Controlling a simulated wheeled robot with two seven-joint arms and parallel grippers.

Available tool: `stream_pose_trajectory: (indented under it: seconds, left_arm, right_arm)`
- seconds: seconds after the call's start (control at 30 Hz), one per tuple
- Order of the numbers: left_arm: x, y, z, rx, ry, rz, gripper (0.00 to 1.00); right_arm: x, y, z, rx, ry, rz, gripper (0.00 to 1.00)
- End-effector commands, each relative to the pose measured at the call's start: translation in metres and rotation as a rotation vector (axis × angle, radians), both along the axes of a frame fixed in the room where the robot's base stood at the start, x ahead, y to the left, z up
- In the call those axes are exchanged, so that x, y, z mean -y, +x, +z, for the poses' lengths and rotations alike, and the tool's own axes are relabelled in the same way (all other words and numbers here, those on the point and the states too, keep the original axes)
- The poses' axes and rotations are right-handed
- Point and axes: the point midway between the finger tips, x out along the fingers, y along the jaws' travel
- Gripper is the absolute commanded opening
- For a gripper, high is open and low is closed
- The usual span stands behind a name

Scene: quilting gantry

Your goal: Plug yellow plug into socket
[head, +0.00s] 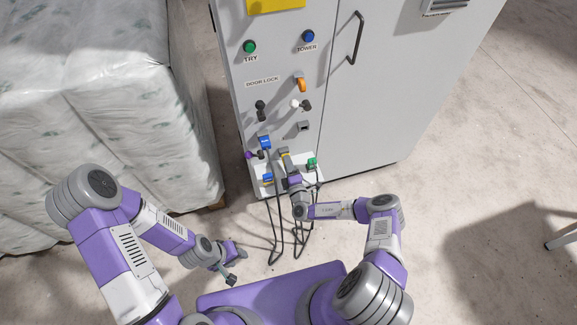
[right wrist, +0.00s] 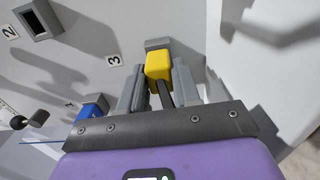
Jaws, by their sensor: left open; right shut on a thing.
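The yellow plug (right wrist: 158,66) is between the two grey fingers of my right gripper (right wrist: 157,88), which is shut on it, with the dark cable trailing back toward the palm. A grey socket (right wrist: 157,43) beside the label 3 is directly at the plug's far end. I cannot tell how deep the plug sits in it. In the head view the yellow plug (head: 284,153) is small and partly hidden by my right gripper (head: 286,160) at the cabinet front. My left gripper (head: 231,279) is open and empty, low over the floor, away from the cabinet.
A blue plug (head: 264,142) sits at the socket marked 1. An empty socket (right wrist: 40,20) is by label 2. A shelf (head: 257,188) below carries a blue plug (head: 268,178) and a green plug (head: 312,162). Black cables (head: 272,240) hang down. Wrapped bales (head: 90,90) stand left.

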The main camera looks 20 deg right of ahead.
Motion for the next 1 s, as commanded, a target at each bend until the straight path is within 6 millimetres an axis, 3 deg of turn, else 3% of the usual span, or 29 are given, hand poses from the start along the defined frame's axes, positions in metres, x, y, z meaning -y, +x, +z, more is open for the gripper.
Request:
stream_pose_trajectory:
  seconds: [0.13, 0.17, 0.37, 0.67, 1.0]
  left_arm:
    - [0.000, 0.000, -0.002, 0.000, 0.000, 0.000, 0.43]
    - [0.000, 0.000, -0.002, 0.000, 0.000, 0.000, 0.43]
    - [0.000, 0.000, -0.001, 0.000, 0.000, 0.000, 0.43]
    - [0.000, 0.000, 0.000, 0.000, 0.000, 0.000, 0.43]
    - [0.000, 0.000, 0.021, 0.000, 0.000, 0.000, 0.43]
  right_arm:
    - [0.000, 0.004, 0.001, 0.002, 0.000, -0.001, 0.00]
    - [0.000, 0.005, 0.001, 0.002, 0.000, -0.001, 0.33]
    - [0.000, 0.004, 0.001, 0.001, 0.000, -0.001, 0.61]
    - [0.000, 0.002, 0.001, 0.000, 0.000, 0.000, 0.61]
    - [0.002, -0.049, 0.003, -0.002, 0.003, -0.001, 0.61]
